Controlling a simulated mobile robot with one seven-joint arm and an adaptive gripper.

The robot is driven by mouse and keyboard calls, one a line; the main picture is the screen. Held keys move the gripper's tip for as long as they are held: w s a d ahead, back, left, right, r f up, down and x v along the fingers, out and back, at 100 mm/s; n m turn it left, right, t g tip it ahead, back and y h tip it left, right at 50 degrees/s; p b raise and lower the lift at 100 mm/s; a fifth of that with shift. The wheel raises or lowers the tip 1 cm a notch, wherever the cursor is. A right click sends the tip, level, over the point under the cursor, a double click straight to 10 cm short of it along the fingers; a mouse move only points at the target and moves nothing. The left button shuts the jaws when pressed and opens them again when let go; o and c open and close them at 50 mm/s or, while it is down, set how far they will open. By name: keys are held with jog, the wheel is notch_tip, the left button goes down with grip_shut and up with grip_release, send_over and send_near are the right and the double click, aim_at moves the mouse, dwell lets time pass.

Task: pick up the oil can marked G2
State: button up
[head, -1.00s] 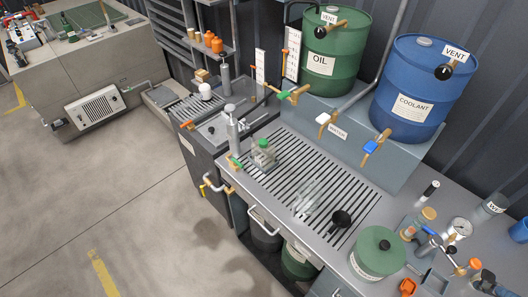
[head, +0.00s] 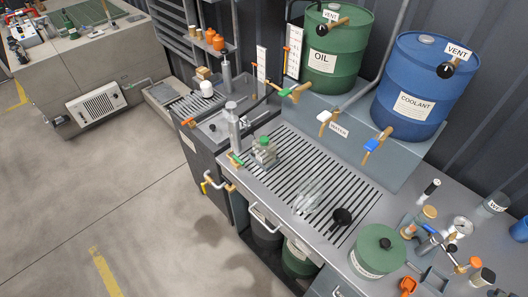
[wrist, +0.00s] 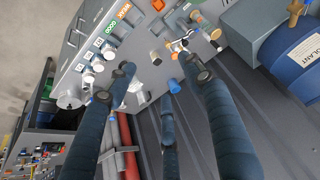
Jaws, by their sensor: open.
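I cannot make out a can with a readable G2 mark in either view. A slim grey canister (head: 233,125) stands at the left end of the bench in the head view, and another grey one (head: 226,72) stands farther back near the shelf; I see no mark on either. My gripper (wrist: 166,80) shows in the wrist view as dark blue fingers with small round tips, spread apart with nothing between them. Beyond them is a grey panel (wrist: 150,52) with pale fittings and coloured labels. My gripper does not show in the head view.
The green oil drum (head: 338,48) and blue coolant drum (head: 418,88) stand at the back with taps below. A green lidded pot (head: 376,250) stands at the front.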

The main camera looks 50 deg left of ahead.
jog(key=w+a+r+g+y+p, duration=0.1)
jog(key=w+a+r+p, duration=0.1)
jog(key=w+a+r, duration=0.4)
jog(key=w+a+r+g+p, duration=0.1)
jog(key=w+a+r+p, duration=0.1)
jog(key=w+a, duration=0.65)
jog(key=w+a+f+m+g+p, duration=0.1)
jog(key=w+a+p, duration=0.1)
jog(key=w+a, duration=0.6)
jog(key=w+a+f+p, duration=0.1)
jog(key=w+a+p, duration=0.15)
jog(key=a, duration=0.85)
jog(key=w+a+f+g+p, duration=0.1)
jog(key=a+f, duration=0.3)
jog(key=a, duration=0.7)
jog(key=a+f+g+p, duration=0.15)
jog(key=a+f, duration=0.25)
jog(key=a, duration=0.7)
jog(key=s+a+f+p, duration=0.1)
jog(key=s+a+f, duration=0.2)
jog(key=a, duration=0.3)
jog(key=s+a+f+p, duration=0.1)
jog(key=s+a+f, duration=0.2)
jog(key=a+f, duration=0.3)
jog(key=s+a+f+m+h+p, duration=0.1)
jog(key=s+a+f, duration=0.2)
jog(key=a, duration=0.5)
jog(key=shift+a+f+p, duration=0.25)
jog(key=shift+f+p, duration=0.1)
jog(key=shift+f, duration=0.55)
